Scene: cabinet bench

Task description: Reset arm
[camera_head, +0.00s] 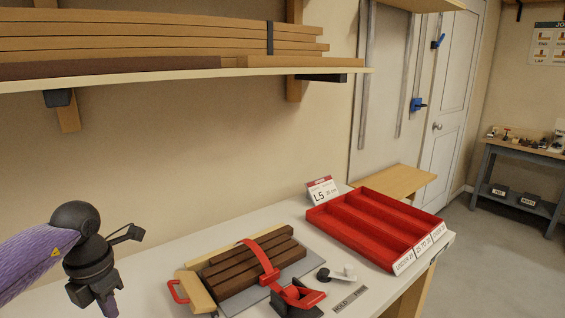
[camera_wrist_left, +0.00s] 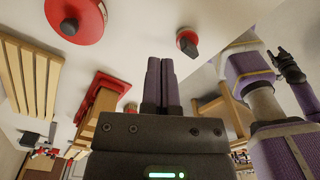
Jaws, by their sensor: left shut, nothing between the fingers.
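My left arm comes in from the left edge of the head view. My left gripper (camera_head: 108,303) hangs low at the left with its fingers pointing down, partly cut off by the lower edge. It is apart from the things on the bench (camera_head: 312,222). In the left wrist view the two purple fingers (camera_wrist_left: 161,85) lie together with nothing between them. My right gripper does not show in the head view.
Brown wood strips (camera_head: 255,262) lie with a red clamp band (camera_head: 265,262) on the bench. A red divided tray (camera_head: 375,226) stands right of them, and a label card (camera_head: 322,190) behind. A shelf (camera_head: 190,76) with boards hangs above. The bench's front left is partly hidden.

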